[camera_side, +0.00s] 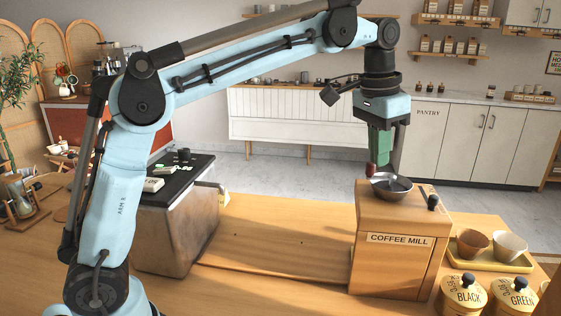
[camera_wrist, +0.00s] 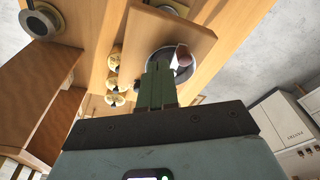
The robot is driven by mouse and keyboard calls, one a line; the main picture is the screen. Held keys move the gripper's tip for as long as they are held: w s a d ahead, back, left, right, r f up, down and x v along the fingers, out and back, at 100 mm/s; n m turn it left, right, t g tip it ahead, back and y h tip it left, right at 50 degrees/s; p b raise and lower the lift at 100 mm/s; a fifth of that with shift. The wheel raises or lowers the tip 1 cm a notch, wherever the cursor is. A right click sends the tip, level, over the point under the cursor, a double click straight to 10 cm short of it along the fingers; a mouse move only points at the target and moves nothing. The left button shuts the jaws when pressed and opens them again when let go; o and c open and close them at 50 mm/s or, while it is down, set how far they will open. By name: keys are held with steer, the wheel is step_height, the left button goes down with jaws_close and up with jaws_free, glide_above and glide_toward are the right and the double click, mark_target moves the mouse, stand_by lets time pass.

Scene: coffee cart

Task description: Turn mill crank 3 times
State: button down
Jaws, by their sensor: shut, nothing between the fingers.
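The coffee mill (camera_side: 385,256) is a wooden box with a metal bowl (camera_side: 402,190) on top. The crank's red-brown knob (camera_side: 371,170) stands upright at the left side of the bowl in the side view. My gripper (camera_side: 379,160) points down with its green fingers shut and empty, just above and beside the knob. In the wrist view the shut fingers (camera_wrist: 158,68) reach over the bowl (camera_wrist: 186,73), and the knob (camera_wrist: 183,55) shows to their right, outside them. I cannot tell whether the fingers touch the knob. The crank's arm is mostly hidden.
A small black knob (camera_side: 433,202) is at the mill's right top edge. A yellow tray (camera_side: 486,262) with two cups stands to the right, with lidded canisters (camera_side: 462,294) in front. A metal-sided machine (camera_side: 176,230) stands left. The wooden counter between (camera_side: 275,240) is clear.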

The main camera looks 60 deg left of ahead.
steer(key=shift+r, duration=1.95)
steer(key=s+a+f+n+t, duration=0.1)
steer(key=s+a+f+t, duration=0.1)
steer(key=s+f, duration=0.6)
steer(key=s+a+f+n+t, duration=0.2)
steer(key=s+a+f, duration=0.3)
steer(key=s+f, duration=0.4)
steer(key=shift+s+a+f+t, duration=0.25)
steer(key=shift+s+f+t, duration=0.05)
steer(key=shift+f+t, duration=0.45)
